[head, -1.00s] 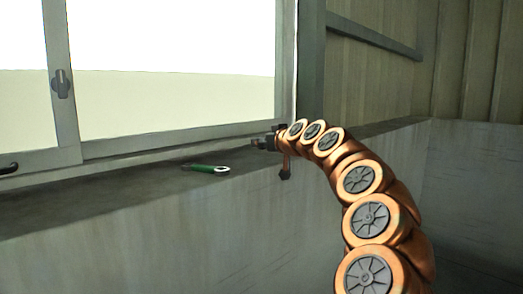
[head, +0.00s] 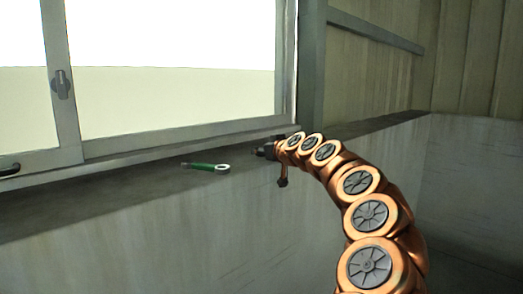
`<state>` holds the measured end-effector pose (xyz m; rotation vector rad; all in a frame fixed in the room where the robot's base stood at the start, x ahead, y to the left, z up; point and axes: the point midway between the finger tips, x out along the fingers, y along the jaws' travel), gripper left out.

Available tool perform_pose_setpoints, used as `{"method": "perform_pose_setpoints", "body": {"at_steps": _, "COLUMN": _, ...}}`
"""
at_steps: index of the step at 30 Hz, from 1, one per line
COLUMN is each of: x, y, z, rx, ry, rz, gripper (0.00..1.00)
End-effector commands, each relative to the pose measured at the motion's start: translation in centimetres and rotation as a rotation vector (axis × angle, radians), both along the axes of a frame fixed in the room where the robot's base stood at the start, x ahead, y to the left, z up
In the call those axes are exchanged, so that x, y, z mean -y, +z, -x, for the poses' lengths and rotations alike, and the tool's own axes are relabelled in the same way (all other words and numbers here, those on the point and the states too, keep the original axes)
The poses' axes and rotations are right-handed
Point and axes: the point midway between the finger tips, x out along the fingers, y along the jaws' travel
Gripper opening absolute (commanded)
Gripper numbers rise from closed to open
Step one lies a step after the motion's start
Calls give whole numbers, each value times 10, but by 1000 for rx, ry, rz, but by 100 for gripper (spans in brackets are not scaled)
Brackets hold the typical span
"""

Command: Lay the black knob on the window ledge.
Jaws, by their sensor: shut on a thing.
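The window ledge (head: 130,206) is a long grey sill below the window, on top of the pale wall. My gripper (head: 262,151) is at the far end of my copper-coloured arm, over the ledge near the window's right corner, pointing left. It is shut on the black knob, which is small and dark and hard to tell apart from the dark fingers. I cannot tell whether the knob touches the ledge.
A green-handled tool with a ring end (head: 207,167) lies on the ledge, left of my gripper. The window frame (head: 180,135) rises behind the ledge. The ledge left of the tool is bare, as is the stretch to the right.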

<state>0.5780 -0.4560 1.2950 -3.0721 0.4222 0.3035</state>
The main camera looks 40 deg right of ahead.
Motion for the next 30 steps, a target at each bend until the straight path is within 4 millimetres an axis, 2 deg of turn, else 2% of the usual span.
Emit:
{"method": "perform_pose_setpoints", "body": {"at_steps": 8, "x": 0, "y": -4, "z": 0, "rx": 0, "ry": 1, "rz": 0, "gripper": 1}}
{"method": "perform_pose_setpoints", "body": {"at_steps": 9, "x": 0, "y": -3, "z": 0, "rx": 0, "ry": 1, "rz": -1, "gripper": 40}}
{"method": "perform_pose_setpoints", "body": {"at_steps": 16, "x": 0, "y": -3, "z": 0, "rx": 0, "ry": 1, "rz": -1, "gripper": 64}}
{"method": "perform_pose_setpoints", "body": {"at_steps": 30, "x": 0, "y": 1, "z": 4, "rx": 1, "ry": -1, "rz": 0, "gripper": 64}}
